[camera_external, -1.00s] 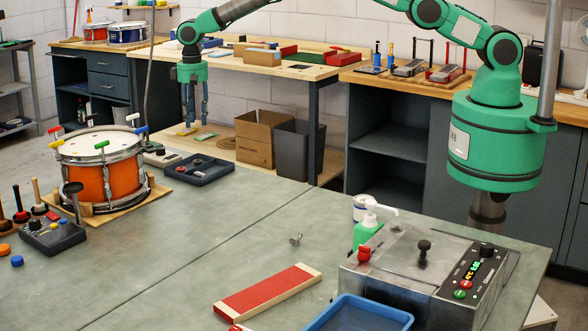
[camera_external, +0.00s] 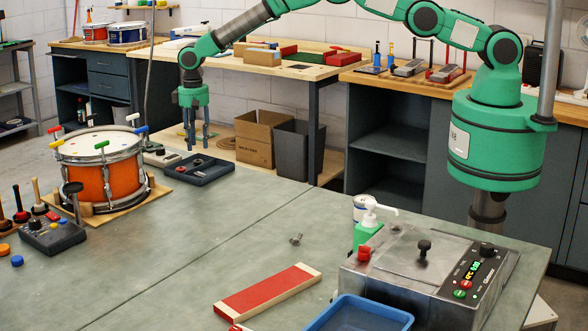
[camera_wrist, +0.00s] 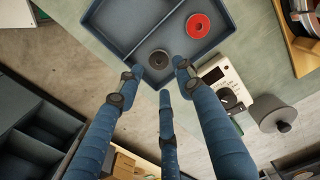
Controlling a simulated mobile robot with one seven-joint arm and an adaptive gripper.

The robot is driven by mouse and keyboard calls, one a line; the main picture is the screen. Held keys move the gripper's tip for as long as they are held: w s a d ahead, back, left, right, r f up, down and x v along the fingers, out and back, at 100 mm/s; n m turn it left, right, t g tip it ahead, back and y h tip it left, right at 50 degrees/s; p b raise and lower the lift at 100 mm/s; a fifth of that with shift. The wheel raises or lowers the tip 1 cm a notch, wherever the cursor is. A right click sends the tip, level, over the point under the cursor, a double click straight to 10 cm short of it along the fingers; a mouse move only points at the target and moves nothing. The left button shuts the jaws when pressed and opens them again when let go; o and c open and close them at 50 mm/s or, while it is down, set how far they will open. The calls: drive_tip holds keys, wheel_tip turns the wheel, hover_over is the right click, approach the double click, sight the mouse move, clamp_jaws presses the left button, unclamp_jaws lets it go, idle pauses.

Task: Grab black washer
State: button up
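The black washer (camera_wrist: 158,60) is a dark ring lying in a compartment of the dark tray (camera_wrist: 118,33) in the wrist view. In the external view the tray (camera_external: 222,177) stands at the far edge of the bench. My gripper (camera_external: 196,148) hangs fingers-down over the tray there. In the wrist view my blue three-fingered gripper (camera_wrist: 158,84) is open, with its fingertips spread around the near side of the washer. Nothing is between the fingers. I cannot tell the exact height of the fingertips above the washer.
A red ring (camera_wrist: 198,26) lies in the same tray, right of the black washer. A white device (camera_wrist: 222,80) stands beside the tray. The orange drum (camera_external: 100,170) is left of the tray. The bench middle (camera_external: 215,225) is mostly clear.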

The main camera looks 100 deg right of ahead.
sight(198, 160)
drive_tip(key=shift+f, duration=0.25)
drive_tip(key=shift+f, duration=0.1)
drive_tip(key=shift+s+a+f, duration=0.15)
drive_tip(key=shift+f, duration=2.35)
drive_tip(key=c, duration=0.5)
